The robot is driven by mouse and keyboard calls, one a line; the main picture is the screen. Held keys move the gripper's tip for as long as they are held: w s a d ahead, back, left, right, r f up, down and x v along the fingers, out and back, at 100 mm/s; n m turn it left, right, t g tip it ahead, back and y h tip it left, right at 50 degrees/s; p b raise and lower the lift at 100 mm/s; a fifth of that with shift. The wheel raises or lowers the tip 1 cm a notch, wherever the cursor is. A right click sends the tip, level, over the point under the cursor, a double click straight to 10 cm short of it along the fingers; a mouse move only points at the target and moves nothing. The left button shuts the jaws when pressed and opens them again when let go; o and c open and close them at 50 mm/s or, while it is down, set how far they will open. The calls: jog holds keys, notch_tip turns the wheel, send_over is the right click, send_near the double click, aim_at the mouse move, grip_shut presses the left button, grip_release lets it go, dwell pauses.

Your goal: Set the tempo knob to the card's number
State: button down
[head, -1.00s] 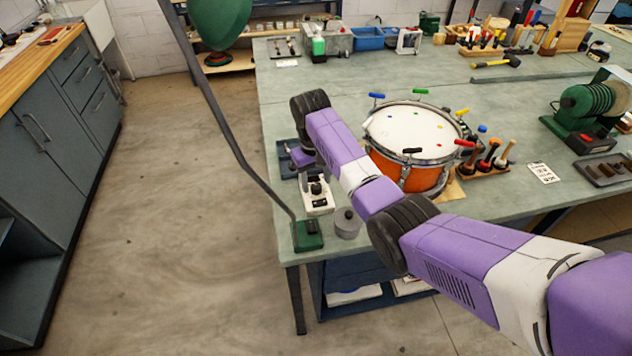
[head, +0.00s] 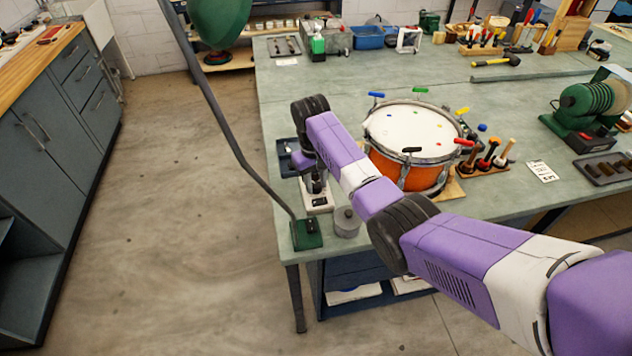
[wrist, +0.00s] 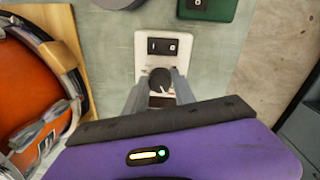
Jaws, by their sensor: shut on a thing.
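The tempo knob (wrist: 160,79) is a dark round knob on a white box (wrist: 145,44) in the wrist view. A white mark shows near its lower edge. A small dark panel with light marks lies above it on the box. My gripper (wrist: 161,88) has one finger on each side of the knob and is shut on it. In the head view the white box (head: 318,208) stands near the table's left edge, with my gripper (head: 315,188) over it. A white card (head: 541,171) lies right of the drum; its writing is too small to read.
An orange drum (head: 413,150) stands right of the box, with a rack of mallets (head: 488,160) beyond. A grey lidded pot (head: 346,222) and a green lamp base (head: 307,235) stand close to the box. A dark tray (head: 288,158) lies behind it.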

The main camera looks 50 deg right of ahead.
jog(key=shift+r, duration=0.1)
jog(key=n+p, duration=0.2)
jog(key=n, duration=0.2)
jog(key=shift+d+n, duration=0.1)
jog(key=shift+n, duration=0.2)
jog(key=n, duration=0.5)
jog(key=shift+n+t, duration=0.3)
dwell(0.3)
jog(key=c, duration=1)
grip_release()
jog(key=shift+c, duration=0.2)
jog(key=shift+s, duration=0.1)
jog(key=shift+f, duration=0.2)
